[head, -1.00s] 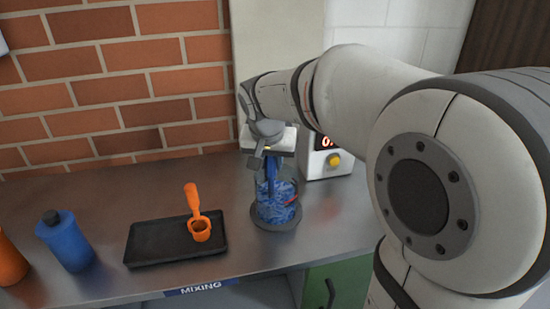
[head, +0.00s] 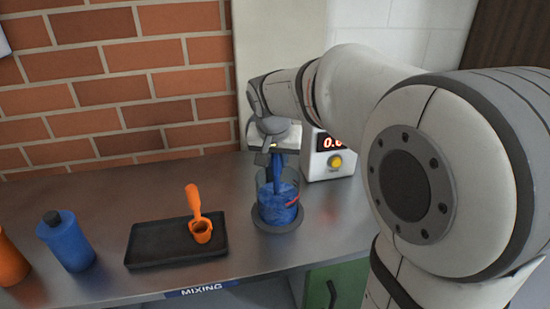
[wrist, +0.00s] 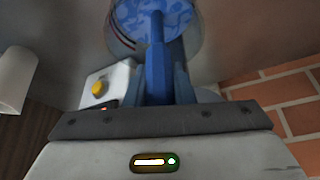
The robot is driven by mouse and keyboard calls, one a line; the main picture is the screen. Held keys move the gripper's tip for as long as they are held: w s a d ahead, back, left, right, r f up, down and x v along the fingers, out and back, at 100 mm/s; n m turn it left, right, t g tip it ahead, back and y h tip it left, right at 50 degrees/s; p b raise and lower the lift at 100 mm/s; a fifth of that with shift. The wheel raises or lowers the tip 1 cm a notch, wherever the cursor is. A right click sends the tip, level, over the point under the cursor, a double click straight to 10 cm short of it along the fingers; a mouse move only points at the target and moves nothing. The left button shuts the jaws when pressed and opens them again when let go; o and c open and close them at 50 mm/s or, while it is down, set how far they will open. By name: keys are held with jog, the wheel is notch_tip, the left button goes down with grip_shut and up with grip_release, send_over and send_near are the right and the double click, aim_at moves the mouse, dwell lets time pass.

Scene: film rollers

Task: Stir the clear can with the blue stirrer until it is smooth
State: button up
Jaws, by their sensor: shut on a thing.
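The clear can (head: 284,212) stands on the bench on a dark round base and holds blue contents with some lighter streaks. It also shows at the top of the wrist view (wrist: 184,46). My gripper (head: 277,154) is above the can, shut on the blue stirrer (head: 277,166). In the wrist view the stirrer (wrist: 157,62) runs from between the fingers down into the blue contents. The stirrer's lower end is hidden in the contents. A small red mark shows on the can's side.
A white device (head: 330,158) with a red display and yellow button stands behind the can. A black tray (head: 150,250) holds an orange scoop (head: 199,225). A blue bottle (head: 66,241) and an orange bottle (head: 9,262) stand at the left. The bench between bottles and tray is clear.

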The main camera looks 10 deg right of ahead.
jog(key=shift+d, duration=0.15)
jog(key=shift+r+p, duration=2.75)
jog(key=shift+r, duration=1.15)
notch_tip(320, 180, up, 7)
jog(key=p, duration=0.5)
jog(key=shift+r, duration=0.15)
